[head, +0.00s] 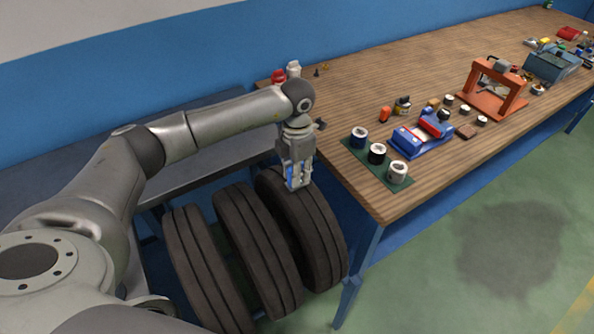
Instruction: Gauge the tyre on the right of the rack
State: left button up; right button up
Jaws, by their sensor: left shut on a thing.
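Three dark tyres stand upright side by side on the rack (145,238), which is mostly hidden behind them and my arm. The right tyre (318,232) is nearest the wooden bench; the middle tyre (258,250) and the left tyre (205,275) stand beside it. My left gripper (296,182) points down at the top of the right tyre, its fingertips overlapping the tread in the picture. It is shut on a small blue thing, perhaps the gauge, mostly hidden by the fingers. I cannot tell whether that thing touches the tread. My right gripper is out of view.
The wooden bench (410,75) runs along the right. On it are a green mat (372,172) with three small pots, a blue vice-like tool (420,138), and an orange press (493,92). A grey bench (210,155) lies behind my arm. Green floor (450,285) is open at lower right.

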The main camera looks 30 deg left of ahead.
pick_arm(q)
jog(key=shift+f, duration=0.15)
jog(key=shift+f+b, duration=0.45)
dwell(0.5)
jog(key=shift+f, duration=0.1)
dwell(1.2)
jog(key=shift+r+p, duration=0.4)
jog(key=shift+r, duration=0.55)
jog(key=shift+r+p, duration=1.4)
jog(key=shift+r, duration=1.25)
